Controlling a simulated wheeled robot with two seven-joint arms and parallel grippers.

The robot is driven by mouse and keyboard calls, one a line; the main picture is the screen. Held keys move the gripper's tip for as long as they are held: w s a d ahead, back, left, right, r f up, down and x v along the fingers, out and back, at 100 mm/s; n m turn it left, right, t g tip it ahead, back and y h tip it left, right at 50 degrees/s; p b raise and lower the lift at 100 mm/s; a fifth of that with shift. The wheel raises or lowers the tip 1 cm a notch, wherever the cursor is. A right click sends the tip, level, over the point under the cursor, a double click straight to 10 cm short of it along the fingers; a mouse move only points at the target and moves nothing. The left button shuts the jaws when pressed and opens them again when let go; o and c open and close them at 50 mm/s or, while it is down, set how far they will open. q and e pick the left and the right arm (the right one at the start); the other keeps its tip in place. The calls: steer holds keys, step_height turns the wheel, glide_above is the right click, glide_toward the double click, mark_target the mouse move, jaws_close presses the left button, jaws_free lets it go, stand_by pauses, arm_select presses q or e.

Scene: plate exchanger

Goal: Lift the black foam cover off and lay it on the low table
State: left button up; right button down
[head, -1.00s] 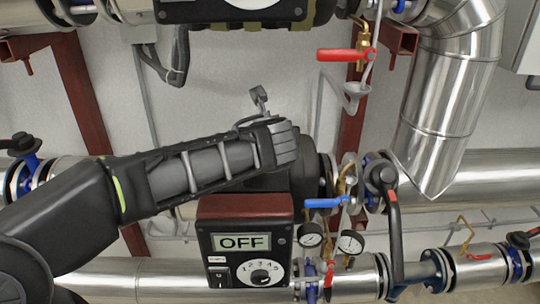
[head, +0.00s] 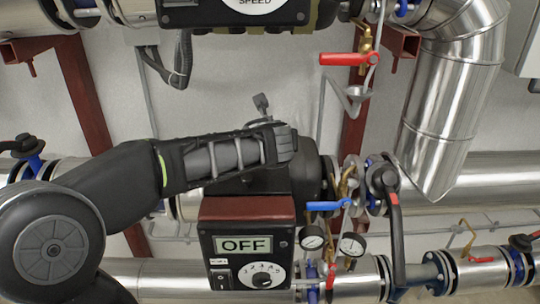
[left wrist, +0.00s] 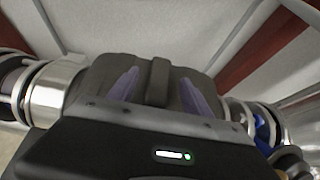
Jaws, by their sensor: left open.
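The black foam cover (head: 305,178) sits over the pump body behind the red-topped control box in the head view, partly hidden by my left arm. In the left wrist view the foam cover (left wrist: 112,78) fills the middle, with a raised dark strip (left wrist: 158,82) standing up along its centre. My left gripper (left wrist: 160,85) is open, its two purplish fingers on either side of this strip, apart from each other. I cannot tell whether the fingers touch the cover. In the head view the fingers are hidden behind my wrist. My right gripper and the low table are not in view.
A red-handled valve (head: 342,59) hangs above. Metal pipes run on both sides.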

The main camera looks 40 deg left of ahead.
arm_select(q)
steer(key=shift+w+a+f, duration=0.3)
steer(key=shift+w+a, duration=0.05)
steer(key=shift+w, duration=0.15)
steer(key=shift+c, duration=0.2)
jaws_close()
stand_by(0.5)
stand_by(0.7)
